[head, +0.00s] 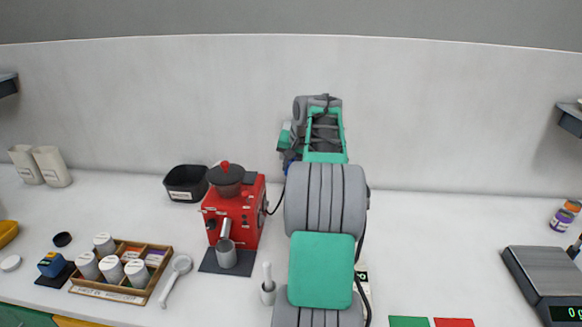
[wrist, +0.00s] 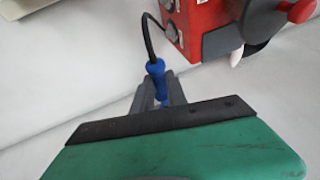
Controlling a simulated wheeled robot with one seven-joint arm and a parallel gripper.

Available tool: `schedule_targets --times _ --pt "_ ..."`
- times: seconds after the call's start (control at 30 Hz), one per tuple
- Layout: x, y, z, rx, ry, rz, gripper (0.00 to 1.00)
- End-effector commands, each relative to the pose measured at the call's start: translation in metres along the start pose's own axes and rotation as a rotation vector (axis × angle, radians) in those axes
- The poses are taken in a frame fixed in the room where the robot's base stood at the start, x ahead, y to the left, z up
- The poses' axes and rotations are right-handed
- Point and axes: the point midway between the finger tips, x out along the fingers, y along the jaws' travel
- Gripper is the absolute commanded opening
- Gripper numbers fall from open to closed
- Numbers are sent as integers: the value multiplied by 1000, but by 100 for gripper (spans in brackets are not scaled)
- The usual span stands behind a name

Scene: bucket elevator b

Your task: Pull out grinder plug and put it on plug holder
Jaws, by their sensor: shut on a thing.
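The red grinder (head: 232,215) with a dark hopper stands on the white counter, left of my arm in the head view. Part of it shows at the top right of the wrist view (wrist: 208,22). The blue grinder plug (wrist: 156,70) is between the fingers of my gripper (wrist: 160,92), which is shut on it. A black cable (wrist: 148,35) bends from the plug's upper end up toward the grinder. The plug's lower end is hidden by my gripper, so I cannot tell whether it sits in a socket. I cannot make out the plug holder.
A black bin (head: 186,184) stands left of the grinder, against the back wall. A wooden tray (head: 150,270) with several white-topped jars, a white spoon (head: 176,275) and a grey cup (head: 268,292) are in front. A scale (head: 535,268) stands at right.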

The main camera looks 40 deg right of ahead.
Motion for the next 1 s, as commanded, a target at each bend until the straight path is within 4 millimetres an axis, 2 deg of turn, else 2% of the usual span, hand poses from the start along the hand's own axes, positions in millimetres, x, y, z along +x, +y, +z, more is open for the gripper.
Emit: schedule_targets --times 0.47,0.8,1.0 --pt "-3 0 7 0 1 0 0" --pt "-12 1 36 0 1 0 0" --pt "-18 0 43 0 0 0 0"
